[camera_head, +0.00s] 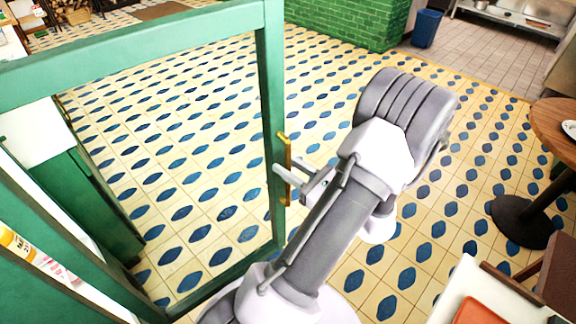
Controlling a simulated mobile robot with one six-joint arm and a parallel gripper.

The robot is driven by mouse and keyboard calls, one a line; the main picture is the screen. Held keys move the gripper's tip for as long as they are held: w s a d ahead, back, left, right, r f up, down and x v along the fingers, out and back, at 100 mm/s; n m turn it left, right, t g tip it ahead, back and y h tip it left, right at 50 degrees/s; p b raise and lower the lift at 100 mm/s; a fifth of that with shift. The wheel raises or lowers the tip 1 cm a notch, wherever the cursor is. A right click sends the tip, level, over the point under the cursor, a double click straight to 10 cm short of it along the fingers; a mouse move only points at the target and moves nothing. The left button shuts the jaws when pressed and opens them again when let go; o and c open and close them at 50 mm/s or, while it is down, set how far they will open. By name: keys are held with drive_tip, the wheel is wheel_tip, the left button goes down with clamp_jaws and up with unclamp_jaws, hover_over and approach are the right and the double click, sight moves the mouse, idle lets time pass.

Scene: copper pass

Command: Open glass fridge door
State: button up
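The glass fridge door (272,80) has a green frame with a clear pane, and the tiled floor shows through it. It stands out at an angle from the green cabinet on the left and appears open. Its upright brass handle (288,152) is on the frame's right-hand stile. My gripper (297,181) is at the handle's lower half, with one grey finger crossing the handle and the other to its right. I cannot tell whether the fingers are closed on the handle or only beside it. My wrist and arm hide part of the floor on the right.
Bottles (32,252) show at the lower left by the green cabinet. A round wooden table (552,118) stands at the right edge, with a white surface holding an orange tray (490,306) below it. A blue bin (426,28) stands far back. The middle floor is clear.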

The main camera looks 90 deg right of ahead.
idle(0.3)
drive_tip(key=p+v, duration=0.3)
drive_tip(key=v, duration=1.4)
drive_tip(key=shift+s, duration=0.2)
drive_tip(key=shift+a, duration=0.1)
